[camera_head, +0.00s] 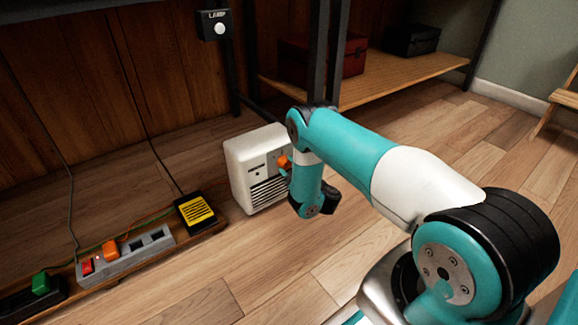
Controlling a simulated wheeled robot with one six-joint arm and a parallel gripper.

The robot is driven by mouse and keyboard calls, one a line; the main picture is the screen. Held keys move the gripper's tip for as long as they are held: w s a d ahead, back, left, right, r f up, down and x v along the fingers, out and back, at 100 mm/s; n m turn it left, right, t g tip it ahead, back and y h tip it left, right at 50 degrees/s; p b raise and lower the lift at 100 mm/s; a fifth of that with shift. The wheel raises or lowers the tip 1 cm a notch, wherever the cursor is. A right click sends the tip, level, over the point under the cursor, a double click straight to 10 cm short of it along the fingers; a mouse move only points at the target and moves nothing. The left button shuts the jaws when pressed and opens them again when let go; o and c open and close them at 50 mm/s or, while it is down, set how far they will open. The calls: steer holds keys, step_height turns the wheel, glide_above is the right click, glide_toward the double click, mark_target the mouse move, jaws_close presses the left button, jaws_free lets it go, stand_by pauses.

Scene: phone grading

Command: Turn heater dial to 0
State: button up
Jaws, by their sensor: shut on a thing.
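The white heater (240,168) stands upright on the wood floor in the middle of the view, with dark grille slots low on its front. Its orange dial (284,161) shows on the right part of the front, next to my arm. My gripper (287,171) is at the dial and shut on it. Most of the gripper is hidden behind my teal wrist link. The dial's markings and the setting it points to are too small and covered to read.
A power strip (125,262) with a red switch and an orange plug lies at lower left, beside a yellow-and-black box (196,211). A box labelled LAMP (215,25) hangs above. A wooden shelf (400,75) stands behind.

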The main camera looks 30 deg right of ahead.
steer(key=shift+n, duration=0.6)
steer(key=o, duration=0.9)
steer(key=shift+s+r+p, duration=0.2)
steer(key=shift+s+p, duration=0.4)
steer(key=shift+p, duration=0.45)
steer(key=shift+s+d+f+p, duration=0.15)
steer(key=shift+s+p, duration=3.95)
steer(key=shift+p, duration=1)
steer(key=shift+s+d+f+p, duration=0.1)
steer(key=shift+s+p, duration=3.95)
steer(key=shift+p, duration=1.05)
